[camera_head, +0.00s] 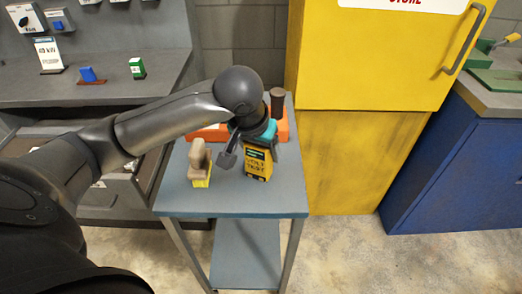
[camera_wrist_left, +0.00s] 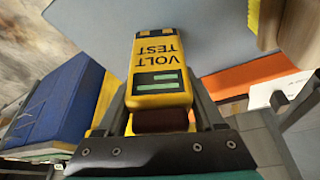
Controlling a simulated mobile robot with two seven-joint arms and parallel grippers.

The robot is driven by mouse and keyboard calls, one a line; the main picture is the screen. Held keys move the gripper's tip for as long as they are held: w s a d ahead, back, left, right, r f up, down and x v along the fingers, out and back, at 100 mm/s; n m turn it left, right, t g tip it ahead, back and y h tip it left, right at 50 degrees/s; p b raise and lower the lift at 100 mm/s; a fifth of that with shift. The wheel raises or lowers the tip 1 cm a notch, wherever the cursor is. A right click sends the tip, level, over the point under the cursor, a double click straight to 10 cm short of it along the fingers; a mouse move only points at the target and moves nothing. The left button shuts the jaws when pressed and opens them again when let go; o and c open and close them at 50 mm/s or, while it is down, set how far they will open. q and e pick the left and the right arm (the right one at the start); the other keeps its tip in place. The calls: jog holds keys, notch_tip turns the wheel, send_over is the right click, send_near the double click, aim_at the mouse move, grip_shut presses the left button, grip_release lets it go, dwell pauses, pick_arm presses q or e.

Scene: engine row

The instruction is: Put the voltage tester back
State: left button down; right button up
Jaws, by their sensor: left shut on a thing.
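The voltage tester (camera_head: 258,166) is a yellow block with dark "VOLT TEST" lettering. It is over the small grey-blue table (camera_head: 270,203), roughly upright in the head view. My left gripper (camera_head: 257,146) is shut on its upper end. In the left wrist view the tester (camera_wrist_left: 158,72) sits between the two dark fingers of the gripper (camera_wrist_left: 160,112), its lettering upside down. I cannot tell whether its lower end touches the tabletop. My right gripper is not in view.
A wooden brush (camera_head: 200,158) with yellow bristles stands left of the tester. An orange holder (camera_head: 283,131) with a dark upright cylinder (camera_head: 277,102) is behind, partly hidden by my arm. A yellow cabinet (camera_head: 370,55) stands behind right. The table's front is clear.

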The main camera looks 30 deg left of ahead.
pick_arm(q)
jog(key=shift+f, duration=0.15)
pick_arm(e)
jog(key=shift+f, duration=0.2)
pick_arm(q)
grip_release()
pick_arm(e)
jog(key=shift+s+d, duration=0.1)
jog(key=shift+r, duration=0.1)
pick_arm(q)
jog(key=shift+r, duration=0.25)
jog(key=p+v, duration=0.2)
jog(key=v, duration=1)
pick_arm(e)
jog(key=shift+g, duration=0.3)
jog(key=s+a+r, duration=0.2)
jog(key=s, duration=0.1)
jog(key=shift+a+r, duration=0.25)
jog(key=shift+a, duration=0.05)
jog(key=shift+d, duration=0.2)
